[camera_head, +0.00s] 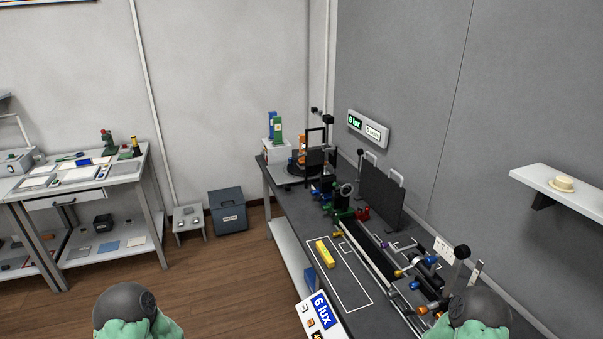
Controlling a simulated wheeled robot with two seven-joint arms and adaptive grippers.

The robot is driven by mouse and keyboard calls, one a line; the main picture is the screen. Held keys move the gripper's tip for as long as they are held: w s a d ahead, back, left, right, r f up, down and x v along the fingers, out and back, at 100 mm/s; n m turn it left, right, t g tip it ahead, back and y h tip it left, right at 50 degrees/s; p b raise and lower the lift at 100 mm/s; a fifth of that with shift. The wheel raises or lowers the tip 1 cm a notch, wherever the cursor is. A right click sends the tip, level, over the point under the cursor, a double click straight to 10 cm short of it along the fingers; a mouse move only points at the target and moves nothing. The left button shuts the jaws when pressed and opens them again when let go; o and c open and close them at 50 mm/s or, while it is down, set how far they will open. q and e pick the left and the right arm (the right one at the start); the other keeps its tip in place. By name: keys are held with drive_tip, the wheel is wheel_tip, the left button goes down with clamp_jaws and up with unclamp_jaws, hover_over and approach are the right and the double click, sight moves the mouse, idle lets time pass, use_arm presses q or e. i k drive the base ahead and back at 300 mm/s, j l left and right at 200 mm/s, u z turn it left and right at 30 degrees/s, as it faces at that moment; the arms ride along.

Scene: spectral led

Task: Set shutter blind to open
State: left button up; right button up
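A dark upright panel with two pale handles on its top edge (381,198) stands at the back of the dark bench, by the grey wall. It may be the shutter blind, but I cannot tell for sure or see whether it is open. A black upright frame (316,156) stands farther along the bench. Parts of my two arms, dark grey and green, show at the bottom edge, one at left and one at right. Neither of my grippers is in view.
The dark bench (352,318) carries an optical rail with several coloured mounts and a yellow block (325,253). A wall display (368,129) and a near display (321,315) read 6 lux. A shelf (560,189) juts out at right.

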sight(314, 157)
drive_tip(key=i+j+z, duration=0.1)
drive_tip(key=i+j, duration=0.2)
drive_tip(key=i+j+z, duration=0.15)
drive_tip(key=j, duration=0.25)
drive_tip(key=i+j+z, duration=0.1)
drive_tip(key=i+j, duration=0.25)
drive_tip(key=i+j+z, duration=0.15)
drive_tip(key=j, duration=0.25)
drive_tip(key=i+j+z, duration=0.1)
drive_tip(key=i+j, duration=0.2)
drive_tip(key=j, duration=0.15)
